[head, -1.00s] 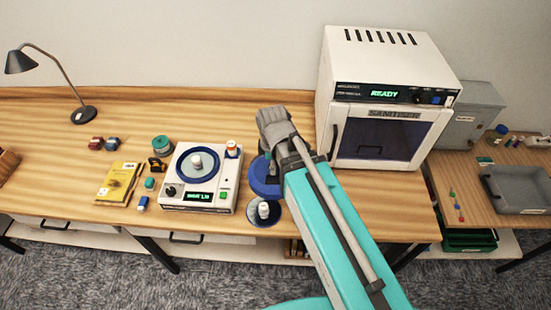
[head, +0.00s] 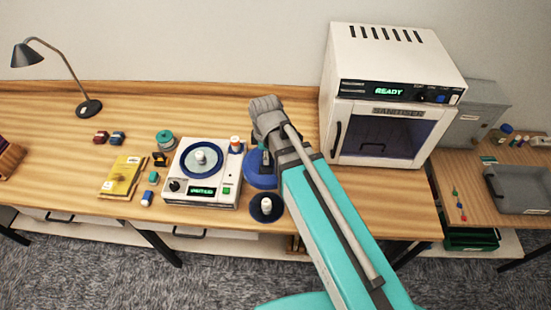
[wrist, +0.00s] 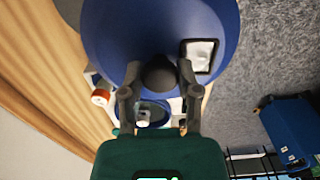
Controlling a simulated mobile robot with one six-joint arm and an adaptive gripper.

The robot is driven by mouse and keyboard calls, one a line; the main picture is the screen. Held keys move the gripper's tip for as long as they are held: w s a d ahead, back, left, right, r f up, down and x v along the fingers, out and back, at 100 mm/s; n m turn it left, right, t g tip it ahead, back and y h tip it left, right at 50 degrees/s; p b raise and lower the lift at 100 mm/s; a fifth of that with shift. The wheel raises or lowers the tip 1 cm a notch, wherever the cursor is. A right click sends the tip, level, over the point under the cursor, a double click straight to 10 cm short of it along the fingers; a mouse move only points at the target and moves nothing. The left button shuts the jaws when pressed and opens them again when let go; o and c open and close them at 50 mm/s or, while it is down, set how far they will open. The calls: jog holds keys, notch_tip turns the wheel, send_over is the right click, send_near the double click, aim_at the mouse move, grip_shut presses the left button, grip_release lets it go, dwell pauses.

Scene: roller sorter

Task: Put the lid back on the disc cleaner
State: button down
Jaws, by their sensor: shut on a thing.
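The disc cleaner (head: 176,199) is a white box on the bench with a blue ring, a white centre knob and a lit green display. My gripper (wrist: 158,78) is shut on the dark knob of the blue lid (wrist: 120,35), which also shows in the head view (head: 260,178). The lid is held just right of the cleaner, apart from its ring. A white square with a dark frame (wrist: 199,55) shows on the lid. In the head view my arm partly hides the lid, and the fingertips are hard to make out.
A dark blue round piece with a white knob (head: 267,207) stands right of the cleaner, near the bench's front edge. An orange-capped bottle (head: 236,145) stands at the cleaner's back right corner. The sanitiser (head: 345,90) is at the right. A yellow packet (head: 122,176) lies left.

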jog(key=w+a+r+p, duration=0.1)
jog(key=w+a, duration=0.2)
jog(key=a, duration=0.9)
jog(key=w+a+r+p, duration=0.1)
jog(key=w+a, duration=0.3)
jog(key=a, duration=0.8)
jog(key=shift+a+r+p, duration=0.4)
jog(key=shift+r, duration=0.15)
jog(key=shift+f, duration=0.2)
jog(key=shift+f+b, duration=3)
jog(key=shift+b, duration=0.15)
jog(key=shift+f, duration=0.15)
jog(key=shift+c, duration=1.2)
grip_release()
